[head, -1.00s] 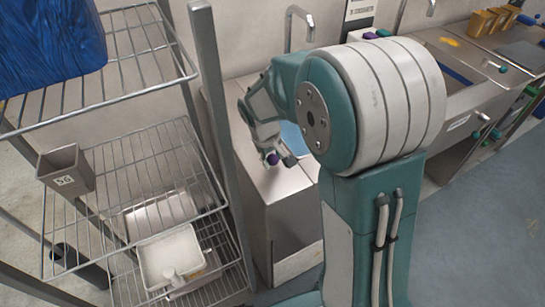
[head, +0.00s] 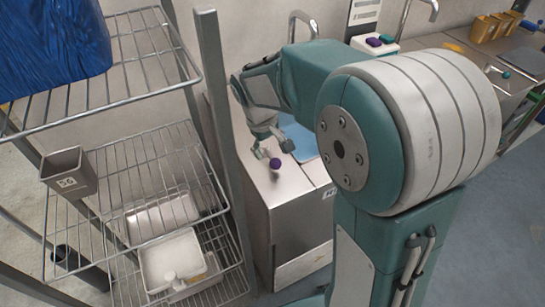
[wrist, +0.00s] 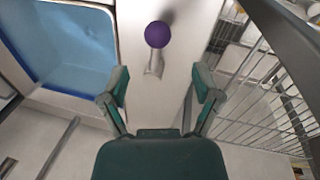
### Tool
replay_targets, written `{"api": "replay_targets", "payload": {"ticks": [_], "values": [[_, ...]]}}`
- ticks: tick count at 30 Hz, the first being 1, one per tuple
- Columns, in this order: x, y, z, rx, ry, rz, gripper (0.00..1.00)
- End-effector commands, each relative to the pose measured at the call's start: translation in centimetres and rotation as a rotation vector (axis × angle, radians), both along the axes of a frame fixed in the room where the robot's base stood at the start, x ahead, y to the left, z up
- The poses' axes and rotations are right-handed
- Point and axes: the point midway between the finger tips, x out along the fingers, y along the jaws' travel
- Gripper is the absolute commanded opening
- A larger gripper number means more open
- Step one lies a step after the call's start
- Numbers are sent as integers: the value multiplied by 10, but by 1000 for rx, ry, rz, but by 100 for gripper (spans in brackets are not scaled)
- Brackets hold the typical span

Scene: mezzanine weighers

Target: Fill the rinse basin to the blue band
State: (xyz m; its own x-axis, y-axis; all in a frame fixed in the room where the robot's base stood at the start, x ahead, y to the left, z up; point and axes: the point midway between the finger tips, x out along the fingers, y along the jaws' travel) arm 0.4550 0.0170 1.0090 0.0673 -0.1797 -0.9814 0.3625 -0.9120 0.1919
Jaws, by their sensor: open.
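A purple round knob (head: 275,163) on a short metal lever stands on the steel counter beside the rinse basin (head: 300,140). The knob also shows in the wrist view (wrist: 158,34), ahead of my fingertips. My gripper (wrist: 161,79) is open and empty, with the lever's base lying between and beyond the fingers. In the head view my gripper (head: 267,147) is just above and behind the knob. The basin, at the left of the wrist view (wrist: 72,45), has a blue inside.
A wire rack (head: 150,165) with a metal post stands close on the left, holding a grey cup (head: 68,172) and white trays (head: 172,258). Another station with purple and green knobs (head: 378,40) is at the back. The floor at right is clear.

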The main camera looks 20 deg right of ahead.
Motion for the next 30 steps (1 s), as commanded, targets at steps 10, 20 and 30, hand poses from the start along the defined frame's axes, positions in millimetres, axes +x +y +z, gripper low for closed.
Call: {"api": "replay_targets", "payload": {"ticks": [10,20,30], "values": [[-3,10,45,0,0,1,81],[-3,10,46,0,1,0,81],[-21,5,61,23,-40,-29,81]]}}
